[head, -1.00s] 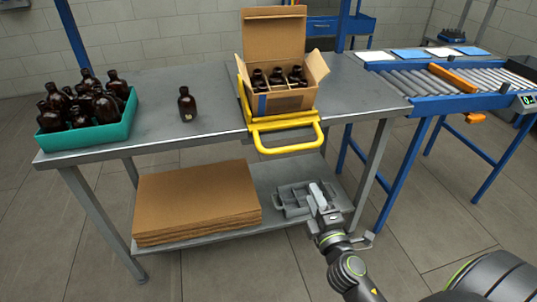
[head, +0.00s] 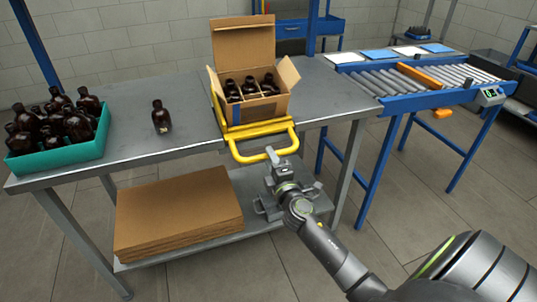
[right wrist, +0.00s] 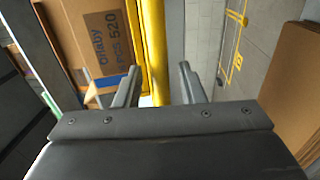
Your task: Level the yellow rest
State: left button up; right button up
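The yellow rest (head: 232,133) lies under an open cardboard box at the front edge of the table. Its looped handle (head: 290,148) sticks out past the edge and looks lower at the front. The cardboard box (head: 262,107) stands on the rest with several amber bottles (head: 250,85) in it. My right gripper (head: 275,158) is just in front of and below the handle. In the right wrist view its fingers (right wrist: 160,88) are apart, and a yellow bar (right wrist: 156,45) shows between them; I cannot tell whether they touch it. My left gripper is not in view.
A teal crate (head: 75,153) of amber bottles stands at the table's left end, and a single bottle (head: 161,118) stands between crate and box. Flat cardboard (head: 175,210) lies on the lower shelf. A roller conveyor (head: 400,103) is at the right.

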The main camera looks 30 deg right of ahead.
jog(key=shift+x, duration=1.2)
grip_shut()
